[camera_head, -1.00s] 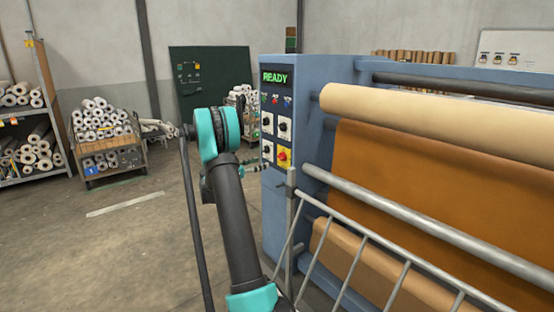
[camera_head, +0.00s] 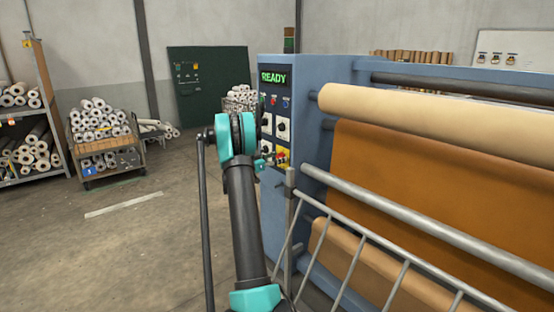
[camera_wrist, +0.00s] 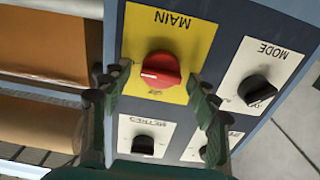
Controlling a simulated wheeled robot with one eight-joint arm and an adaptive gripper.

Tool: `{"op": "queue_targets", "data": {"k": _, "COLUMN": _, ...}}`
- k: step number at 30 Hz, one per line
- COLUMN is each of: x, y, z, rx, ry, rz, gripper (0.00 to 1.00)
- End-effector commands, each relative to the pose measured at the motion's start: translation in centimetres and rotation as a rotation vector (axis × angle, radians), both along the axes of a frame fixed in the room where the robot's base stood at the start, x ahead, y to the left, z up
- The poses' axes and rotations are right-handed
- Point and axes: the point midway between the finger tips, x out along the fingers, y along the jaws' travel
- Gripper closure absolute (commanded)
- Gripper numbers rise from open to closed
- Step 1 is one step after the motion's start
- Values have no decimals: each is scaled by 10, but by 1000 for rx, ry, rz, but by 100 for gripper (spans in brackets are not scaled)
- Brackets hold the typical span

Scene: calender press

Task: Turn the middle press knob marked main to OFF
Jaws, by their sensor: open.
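The red MAIN knob (camera_wrist: 161,70) sits on a yellow plate (camera_wrist: 190,35), upside down in the wrist view. Its white pointer mark points left there; the position words are too small to read. In the head view the yellow plate (camera_head: 283,151) is at the lower right of the press panel, not in the middle. My gripper (camera_wrist: 158,92) is open, its fingers on either side of the knob in the picture, with no clear contact. In the head view my gripper (camera_head: 272,159) is at the panel, partly covering the plate.
Black knobs marked MODE (camera_wrist: 257,90) and METRES (camera_wrist: 143,145) are close by, with another partly hidden black knob (camera_wrist: 207,152). A green READY display (camera_head: 273,78) tops the panel. A metal guard rail (camera_head: 372,240) and rollers (camera_head: 430,110) lie right. Open floor lies left.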

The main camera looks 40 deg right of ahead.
Motion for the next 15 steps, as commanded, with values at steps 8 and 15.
{"op": "queue_targets", "data": {"k": 8, "x": 0, "y": 0, "z": 0, "rx": 0, "ry": 0, "rz": 0, "gripper": 68}}
{"op": "queue_targets", "data": {"k": 15, "x": 0, "y": 1, "z": 0, "rx": 0, "ry": 1, "rz": 0, "gripper": 90}}
